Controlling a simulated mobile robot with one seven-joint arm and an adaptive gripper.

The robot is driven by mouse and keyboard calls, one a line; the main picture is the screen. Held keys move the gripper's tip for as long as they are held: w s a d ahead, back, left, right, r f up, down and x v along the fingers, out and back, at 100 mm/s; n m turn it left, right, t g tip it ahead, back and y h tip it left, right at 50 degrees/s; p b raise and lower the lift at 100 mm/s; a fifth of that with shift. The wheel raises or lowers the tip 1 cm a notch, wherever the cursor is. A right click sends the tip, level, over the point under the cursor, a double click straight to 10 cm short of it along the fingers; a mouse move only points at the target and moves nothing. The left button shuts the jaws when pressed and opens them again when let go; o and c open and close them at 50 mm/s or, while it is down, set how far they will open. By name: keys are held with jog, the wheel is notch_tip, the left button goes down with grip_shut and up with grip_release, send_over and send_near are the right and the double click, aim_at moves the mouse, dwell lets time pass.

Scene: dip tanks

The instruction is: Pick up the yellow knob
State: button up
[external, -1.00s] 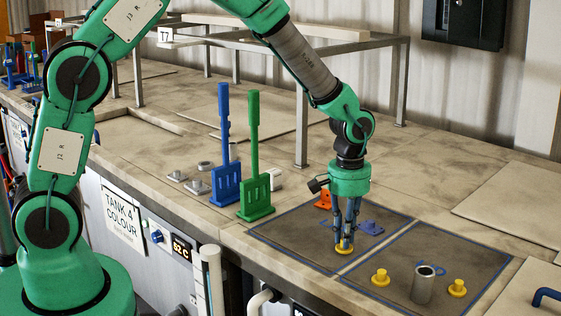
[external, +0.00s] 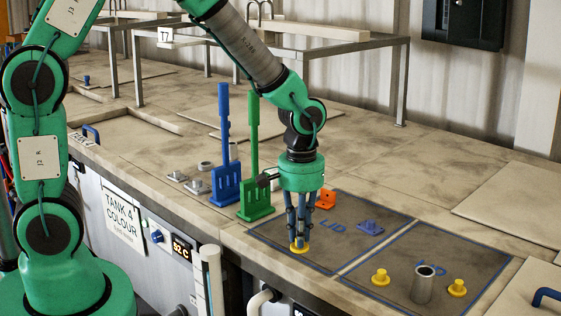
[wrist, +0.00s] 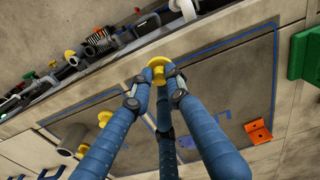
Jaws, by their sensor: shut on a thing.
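My gripper (external: 299,238) has its blue fingers closed around a yellow knob (external: 299,247) near the left side of the left blue-outlined lid (external: 282,228). In the wrist view the same knob (wrist: 158,68) sits between the fingertips (wrist: 158,82), its round flange facing the camera. I cannot tell how far it is above the surface. Two other yellow knobs stand on the right outlined lid: one left of the steel cylinder (external: 380,277) and one right of it (external: 457,288).
The steel cylinder (external: 423,285) stands on the right lid (external: 400,258). A blue part (external: 370,228) and an orange bracket (external: 326,199) are on the left lid. The bench (external: 420,180) behind is mostly clear.

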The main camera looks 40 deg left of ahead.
jog(key=shift+s+a+r, duration=0.1)
jog(key=shift+s+a, duration=0.25)
jog(key=shift+s, duration=0.55)
jog(key=shift+s+a+r, duration=0.1)
jog(key=shift+s+a, duration=0.2)
jog(key=shift+s, duration=0.55)
jog(key=shift+w, duration=0.1)
